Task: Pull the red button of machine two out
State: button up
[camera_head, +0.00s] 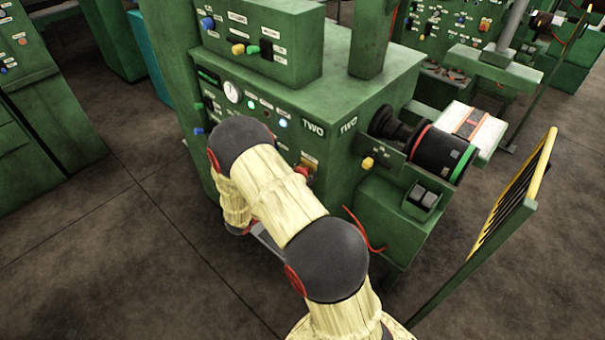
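Machine two (335,100) is a green metal machine with "TWO" labels on its front and side. On its front panel, low and near the right corner, a red button (303,172) shows beside an orange-yellow plate (309,161). It is small and partly crowded by my arm, so how far it sticks out is unclear. My arm, in a cream sleeve with dark joints, crosses in front of the panel and bends down at its far end. A grey piece, seemingly part of my gripper (266,238), shows below the forearm. Its fingers are hidden.
Machine two also carries a gauge (233,92), lit lamps and a yellow knob (367,163). A black cylindrical unit (440,150) juts out at its right. A yellow-edged guard rail (515,190) stands farther right. Another green machine (40,100) is at left. Floor at lower left is clear.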

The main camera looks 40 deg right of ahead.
grip_shut()
dwell(0.5)
jog(key=shift+a+p, duration=0.3)
jog(key=shift+a, duration=0.5)
jog(key=shift+c, duration=0.4)
grip_release()
jog(key=shift+s, duration=0.1)
jog(key=shift+o, duration=1.3)
jog(key=shift+a, duration=0.2)
jog(key=shift+o, duration=1.3)
